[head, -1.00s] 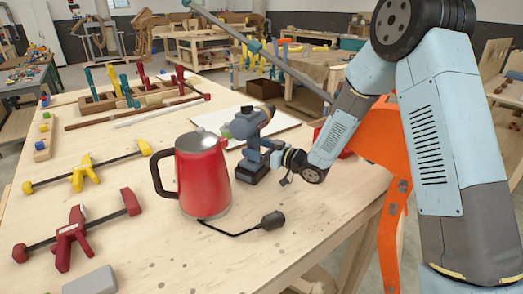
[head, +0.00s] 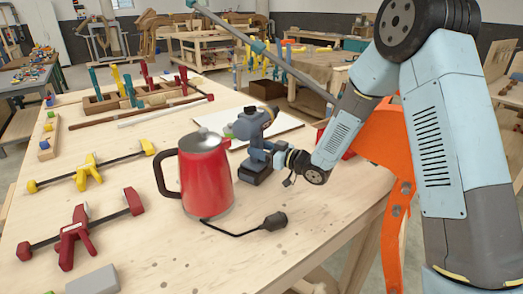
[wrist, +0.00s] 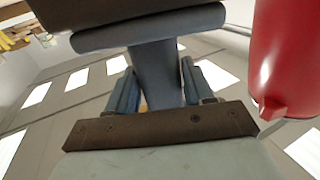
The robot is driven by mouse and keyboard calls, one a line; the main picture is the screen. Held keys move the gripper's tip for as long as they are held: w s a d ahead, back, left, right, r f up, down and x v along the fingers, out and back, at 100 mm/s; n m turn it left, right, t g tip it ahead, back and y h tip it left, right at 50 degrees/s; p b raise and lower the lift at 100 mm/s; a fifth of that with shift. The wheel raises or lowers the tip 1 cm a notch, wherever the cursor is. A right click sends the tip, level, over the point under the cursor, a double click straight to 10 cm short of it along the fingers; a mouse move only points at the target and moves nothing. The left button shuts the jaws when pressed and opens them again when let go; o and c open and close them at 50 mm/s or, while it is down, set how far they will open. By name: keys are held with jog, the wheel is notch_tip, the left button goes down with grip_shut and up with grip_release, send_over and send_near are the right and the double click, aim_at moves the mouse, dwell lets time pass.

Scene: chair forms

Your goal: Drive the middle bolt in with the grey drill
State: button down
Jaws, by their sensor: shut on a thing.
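The grey drill (head: 246,125) stands upright at the bench's middle, behind and right of a red kettle (head: 204,180). My gripper (head: 264,152) is shut on the drill's handle from the right. In the wrist view the handle (wrist: 157,78) is between my two fingers, with a wide dark part of the drill above it. I cannot tell whether the drill's base touches the bench. An orange chair form (head: 382,140) is at the bench's right edge, partly hidden by my arm. Small grey bolt-like spots (head: 406,188) show on its lower strip; I cannot tell which is the middle bolt.
The kettle's black cord and plug (head: 274,221) lie in front of the drill. A white board (head: 284,124) lies behind it. Red (head: 75,235) and yellow (head: 88,172) clamps and a tool rack (head: 128,98) occupy the left side. The front right of the bench is clear.

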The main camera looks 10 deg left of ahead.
aim_at(262, 138)
jog(key=shift+r, duration=0.15)
jog(key=shift+w+r, duration=0.1)
jog(key=shift+r, duration=1.8)
